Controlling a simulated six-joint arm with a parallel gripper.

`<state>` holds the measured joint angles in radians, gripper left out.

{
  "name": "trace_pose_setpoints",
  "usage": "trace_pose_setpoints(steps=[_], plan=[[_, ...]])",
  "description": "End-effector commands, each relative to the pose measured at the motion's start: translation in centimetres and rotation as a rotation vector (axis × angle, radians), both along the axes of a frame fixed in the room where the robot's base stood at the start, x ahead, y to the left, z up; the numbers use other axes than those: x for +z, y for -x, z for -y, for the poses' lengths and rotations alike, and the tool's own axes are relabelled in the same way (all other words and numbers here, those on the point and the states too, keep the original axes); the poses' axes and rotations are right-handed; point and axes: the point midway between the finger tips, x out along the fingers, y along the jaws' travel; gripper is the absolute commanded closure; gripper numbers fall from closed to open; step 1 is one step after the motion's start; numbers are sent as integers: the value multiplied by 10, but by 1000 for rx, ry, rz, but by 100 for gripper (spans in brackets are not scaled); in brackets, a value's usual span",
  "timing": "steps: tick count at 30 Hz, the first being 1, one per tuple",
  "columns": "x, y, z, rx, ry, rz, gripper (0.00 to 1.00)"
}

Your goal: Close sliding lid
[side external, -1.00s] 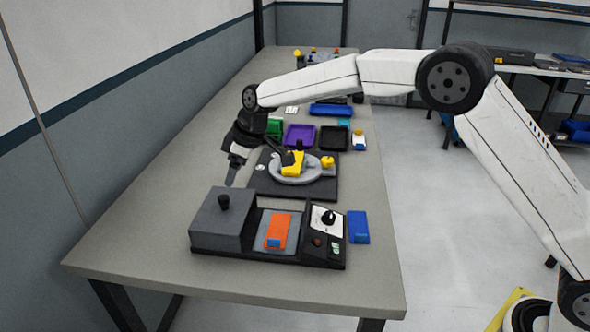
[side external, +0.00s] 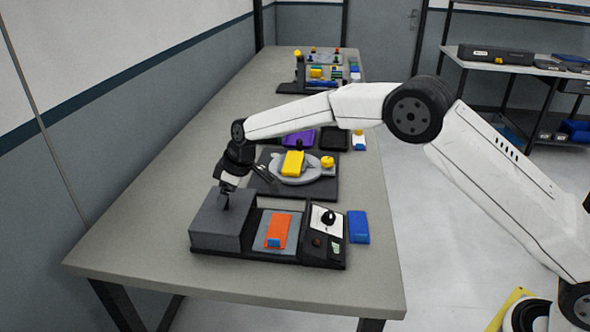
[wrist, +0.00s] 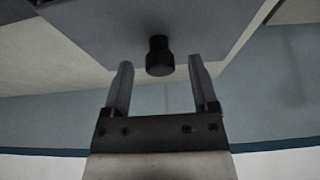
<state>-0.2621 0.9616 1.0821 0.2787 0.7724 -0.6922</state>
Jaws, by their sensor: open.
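The sliding lid (side external: 216,228) is a grey block on the left part of the black box. It stands left of the open tray area, where an orange piece (side external: 278,229) with a blue part lies. A black knob (wrist: 160,56) stands up from the lid. My gripper (side external: 224,191) is at the knob above the lid in the side view. In the wrist view my gripper (wrist: 157,68) is open, with one finger on each side of the knob and gaps between. The knob is partly hidden behind my gripper in the side view.
A panel with a dial (side external: 328,217) forms the right part of the box. A blue block (side external: 358,226) lies to its right. Behind stands a black platform with a round grey fixture and a yellow piece (side external: 293,163). The table's left front is clear.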

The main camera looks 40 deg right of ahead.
Motion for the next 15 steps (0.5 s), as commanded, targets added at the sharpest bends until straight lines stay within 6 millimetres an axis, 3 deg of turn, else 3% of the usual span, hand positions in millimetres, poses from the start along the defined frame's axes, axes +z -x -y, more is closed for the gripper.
trace_pose_setpoints(steps=[9, 15], plan=[[-2, 0, 0, 0, 0, 0, 28], [-1, 0, 0, 0, 0, 0, 91]])
